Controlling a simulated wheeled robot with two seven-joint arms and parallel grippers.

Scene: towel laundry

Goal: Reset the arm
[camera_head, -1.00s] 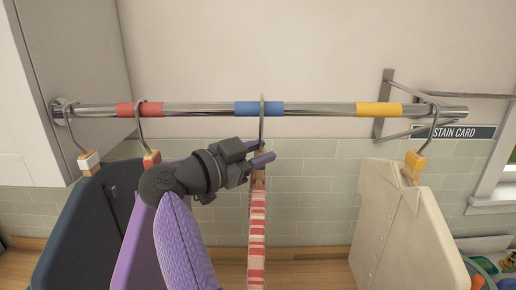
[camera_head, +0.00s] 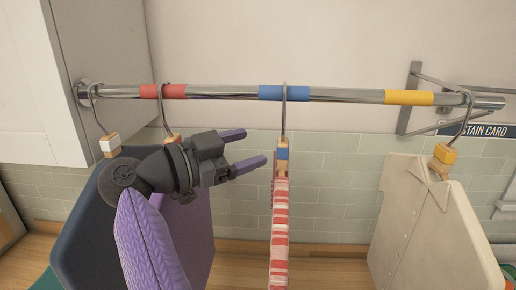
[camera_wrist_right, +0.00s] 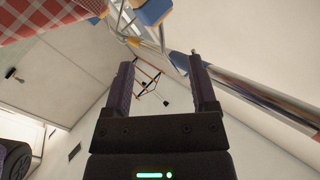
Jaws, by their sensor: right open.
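My right gripper (camera_head: 250,149) is open and empty in the head view, with its two purple fingers pointing right. It is just left of the red-and-white striped towel (camera_head: 280,235), whose hanger has a blue-marked block (camera_head: 282,155) and hooks on the rail's blue band (camera_head: 284,93). A gap shows between the fingertips and that hanger. In the right wrist view the gripper (camera_wrist_right: 161,75) has nothing between its fingers, and a red checked cloth (camera_wrist_right: 40,15) shows at the upper left. My left gripper is not in view.
The metal rail (camera_head: 335,95) crosses the view. A dark blue item (camera_head: 85,235) and a purple item (camera_head: 198,240) hang at left, partly behind my arm. A cream garment (camera_head: 410,220) hangs at right. A wooden counter (camera_head: 240,262) lies below, and a cabinet (camera_head: 100,50) stands at left.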

